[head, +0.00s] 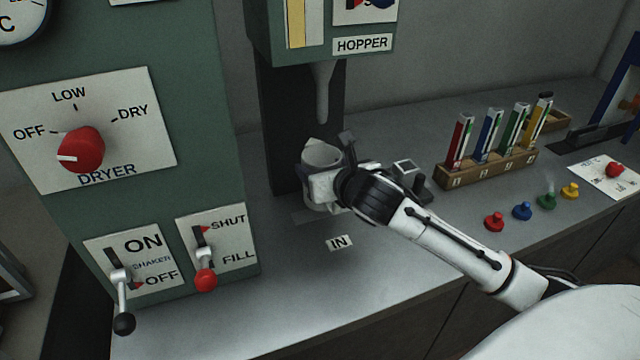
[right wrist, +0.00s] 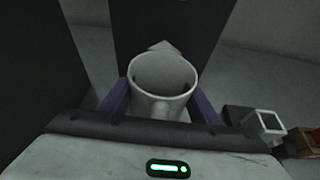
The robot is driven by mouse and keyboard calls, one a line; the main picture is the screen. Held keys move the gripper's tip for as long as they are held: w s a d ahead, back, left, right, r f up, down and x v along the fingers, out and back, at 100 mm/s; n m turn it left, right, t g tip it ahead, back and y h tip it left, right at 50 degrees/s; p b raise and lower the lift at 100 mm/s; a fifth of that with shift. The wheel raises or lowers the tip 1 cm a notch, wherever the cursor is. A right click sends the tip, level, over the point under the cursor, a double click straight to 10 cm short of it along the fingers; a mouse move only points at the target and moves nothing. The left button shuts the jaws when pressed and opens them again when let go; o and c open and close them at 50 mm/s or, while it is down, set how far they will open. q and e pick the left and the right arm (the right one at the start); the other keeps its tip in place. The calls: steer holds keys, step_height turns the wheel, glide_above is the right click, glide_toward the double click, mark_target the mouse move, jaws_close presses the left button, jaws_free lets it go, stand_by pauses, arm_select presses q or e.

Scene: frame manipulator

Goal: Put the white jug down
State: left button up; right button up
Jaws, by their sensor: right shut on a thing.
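The white jug (head: 319,154) is upright below the hopper nozzle (head: 322,95) at the machine's dark column. My right gripper (head: 327,186) is shut on it from the front right. In the right wrist view the jug (right wrist: 162,75) sits between the two purple fingers, with its spout towards the column and its handle towards my wrist. I see into its open mouth. I cannot tell whether its base touches the grey counter. My left gripper is not in view.
An "IN" label (head: 340,242) lies on the grey counter (head: 290,290) in front of the jug. To the right are a small metal-topped device (head: 406,170), a wooden rack (head: 487,168) of coloured tubes and several coloured knobs. The green dryer panel (head: 190,120) stands at left.

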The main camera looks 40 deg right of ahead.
steer(key=shift+f, duration=1.8)
steer(key=shift+f, duration=0.15)
steer(key=o, duration=1.1)
steer(key=shift+r, duration=0.2)
steer(key=v, duration=1.2)
